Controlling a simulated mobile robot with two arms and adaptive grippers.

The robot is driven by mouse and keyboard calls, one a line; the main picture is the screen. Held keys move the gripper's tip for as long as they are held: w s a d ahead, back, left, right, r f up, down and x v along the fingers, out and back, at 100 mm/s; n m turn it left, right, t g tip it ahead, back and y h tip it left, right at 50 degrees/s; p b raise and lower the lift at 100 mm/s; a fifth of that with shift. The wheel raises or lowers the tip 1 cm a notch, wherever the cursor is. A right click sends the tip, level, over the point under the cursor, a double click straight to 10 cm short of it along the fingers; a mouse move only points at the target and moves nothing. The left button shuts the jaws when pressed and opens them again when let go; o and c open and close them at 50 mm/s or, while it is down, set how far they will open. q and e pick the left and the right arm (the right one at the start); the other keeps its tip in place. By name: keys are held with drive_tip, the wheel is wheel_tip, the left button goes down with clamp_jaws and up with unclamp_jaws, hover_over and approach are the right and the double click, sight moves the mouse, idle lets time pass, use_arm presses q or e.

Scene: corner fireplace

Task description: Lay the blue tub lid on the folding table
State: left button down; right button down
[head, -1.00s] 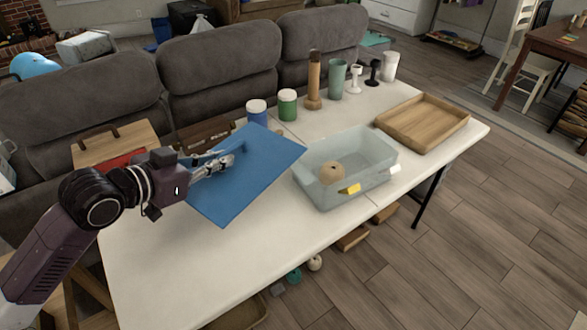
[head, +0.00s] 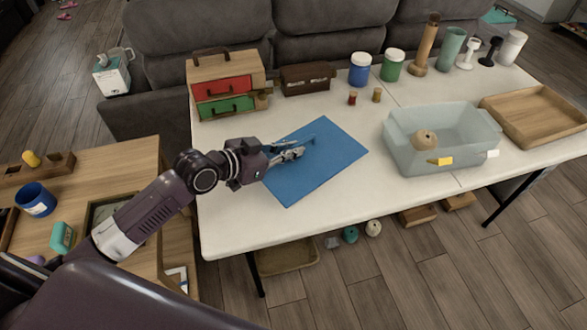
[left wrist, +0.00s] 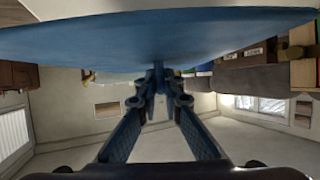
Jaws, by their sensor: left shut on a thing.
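The blue tub lid (head: 325,171) is a flat blue sheet over the left-middle part of the white folding table (head: 240,222). It looks nearly level and low; I cannot tell whether it touches the table. My left gripper (head: 291,153) is shut on the lid, at its upper face towards the left side. In the left wrist view, the lid (left wrist: 160,32) spans the top and both fingers of my left gripper (left wrist: 158,92) close together at it. A translucent tub (head: 440,142) stands open on the table to the right of the lid. My right gripper is not in view.
Behind the lid stand a drawer box (head: 228,85), a dark brown box (head: 307,78), two small jars, a blue jar (head: 360,70) and a green jar (head: 392,65). A wooden tray (head: 535,115) lies right of the tub. The table's front left is bare.

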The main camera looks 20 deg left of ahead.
use_arm(q)
wheel_tip(320, 180, down, 3)
drive_tip(key=shift+f, duration=0.1)
wheel_tip(320, 180, down, 5)
drive_tip(key=shift+r+b, duration=0.1)
drive_tip(key=shift+b, duration=0.4)
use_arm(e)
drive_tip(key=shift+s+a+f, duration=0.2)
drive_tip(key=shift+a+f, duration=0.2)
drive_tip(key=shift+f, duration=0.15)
use_arm(q)
drive_tip(key=c, duration=2.1)
unclamp_jaws()
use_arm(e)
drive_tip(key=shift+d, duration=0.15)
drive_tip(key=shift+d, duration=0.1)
